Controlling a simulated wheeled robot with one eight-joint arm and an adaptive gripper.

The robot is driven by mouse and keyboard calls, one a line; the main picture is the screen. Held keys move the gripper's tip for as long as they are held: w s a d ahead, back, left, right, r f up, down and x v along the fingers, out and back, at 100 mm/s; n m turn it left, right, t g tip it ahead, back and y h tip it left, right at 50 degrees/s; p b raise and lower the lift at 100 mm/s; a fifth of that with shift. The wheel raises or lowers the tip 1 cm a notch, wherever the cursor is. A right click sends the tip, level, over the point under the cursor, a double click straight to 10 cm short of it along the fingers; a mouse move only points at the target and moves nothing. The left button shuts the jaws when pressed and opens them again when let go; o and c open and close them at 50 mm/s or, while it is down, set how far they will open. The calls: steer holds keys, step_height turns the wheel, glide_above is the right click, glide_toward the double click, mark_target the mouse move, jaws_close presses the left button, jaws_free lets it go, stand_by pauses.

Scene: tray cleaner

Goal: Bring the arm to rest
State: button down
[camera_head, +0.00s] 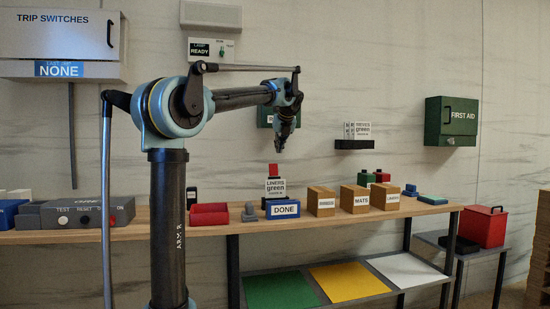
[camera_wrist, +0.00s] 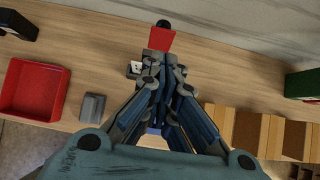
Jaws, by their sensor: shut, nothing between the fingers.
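My arm reaches out to the right over the wooden bench (camera_head: 130,232). My gripper (camera_head: 279,150) points down in the air above a white sign reading "LINERS green" (camera_head: 276,187) and the blue "DONE" box (camera_head: 282,209). In the wrist view my gripper (camera_wrist: 163,62) has its fingers together with nothing between them. The fingers hide most of what stands directly below. A red piece (camera_wrist: 161,39) shows just past the fingertips.
A red tray (camera_wrist: 35,90) and a grey block (camera_wrist: 93,107) lie left of the gripper. Brown boxes labelled "RINGS" (camera_head: 321,203) and "MATS" (camera_head: 354,200) stand to its right. A green first aid box (camera_head: 452,122) hangs on the wall. The air around the gripper looks clear.

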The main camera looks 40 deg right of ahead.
steer(key=w+a+f+n+y, duration=0.1)
steer(key=w+a+f+n, duration=0.15)
steer(key=a, duration=0.45)
steer(key=w+a+f+n+g+y, duration=0.1)
steer(key=a+f+n, duration=0.1)
steer(key=a+n, duration=0.35)
steer(key=w+a+f+n, duration=0.2)
steer(key=a, duration=0.7)
steer(key=s+a+f+n+g+y, duration=0.1)
steer(key=a+f+n, duration=0.45)
steer(key=a, duration=0.35)
steer(key=s+a+f+n+y, duration=0.1)
steer(key=a+f+n, duration=0.45)
steer(key=a, duration=0.45)
steer(key=s+a+f+n+g, duration=0.2)
steer(key=s+a+f+n, duration=0.65)
steer(key=a+f, duration=0.45)
steer(key=s+a+f+n, duration=0.3)
steer(key=s+f+n, duration=0.3)
steer(key=f, duration=0.1)
steer(key=s+a+f+n+g, duration=0.1)
steer(key=s+a+f+n, duration=0.2)
steer(key=s+f+n, duration=0.2)
step_height(320, 180, down, 3)
steer(key=shift+s+f+n, duration=0.15)
steer(key=shift+s+n, duration=0.2)
steer(key=shift+n, duration=0.1)
